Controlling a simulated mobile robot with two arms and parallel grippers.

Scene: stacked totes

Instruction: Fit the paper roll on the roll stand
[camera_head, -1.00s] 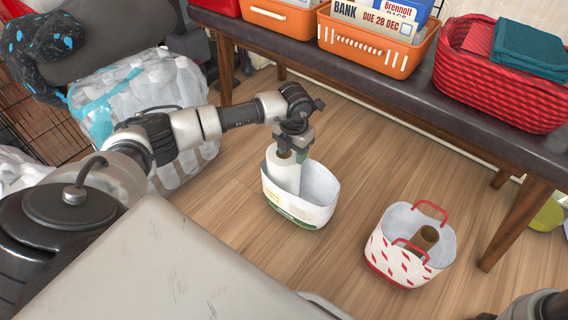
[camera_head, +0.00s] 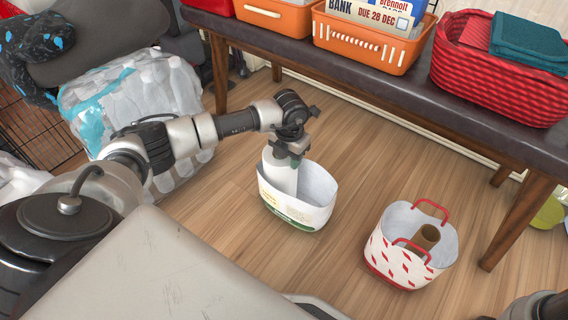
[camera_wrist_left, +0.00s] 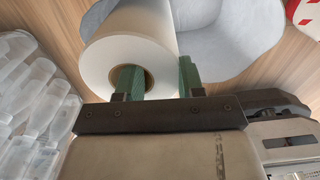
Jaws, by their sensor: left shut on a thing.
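The white paper roll (camera_head: 281,176) stands roughly upright in a white bin (camera_head: 312,212) on the floor. My left gripper (camera_head: 290,157) is over the top of the roll. In the left wrist view, the roll (camera_wrist_left: 128,30) shows its brown core, with one green finger of my left gripper (camera_wrist_left: 158,80) inside the core and the other outside the roll's wall. The gripper is shut on this wall. The bin hides the roll's lower end. I cannot make out a roll stand in these views. My right gripper is not in view.
A white and red basket (camera_head: 393,259) holding a brown cardboard tube (camera_head: 426,238) stands to the right. A dark bench (camera_head: 390,87) bearing an orange basket (camera_head: 364,47) and a red woven basket (camera_head: 490,84) runs behind. Bare wood floor (camera_head: 350,160) lies between.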

